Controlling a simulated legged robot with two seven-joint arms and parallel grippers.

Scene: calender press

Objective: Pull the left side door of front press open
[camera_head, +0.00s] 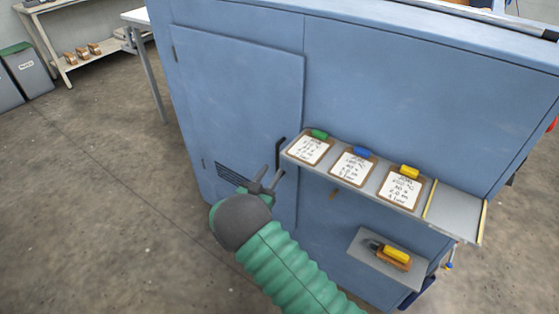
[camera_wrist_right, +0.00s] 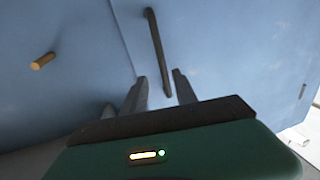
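The blue press's side door (camera_head: 235,90) is a flat panel on the left of its face and looks shut. Its black vertical bar handle (camera_head: 281,153) is near the door's right edge. My right gripper (camera_head: 268,181) is at the handle's lower end, fingers apart. In the right wrist view the handle (camera_wrist_right: 157,45) runs down into the gap between the open fingertips (camera_wrist_right: 159,74). I cannot tell whether the fingers touch it or reach around it. My left gripper is not in view.
A grey shelf (camera_head: 432,197) with several clipboards juts out just right of the handle. A lower shelf (camera_head: 369,259) holds a yellow-topped brush (camera_head: 396,254). A wooden peg (camera_wrist_right: 43,61) sticks out nearby. The floor (camera_head: 100,190) left of the press is clear.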

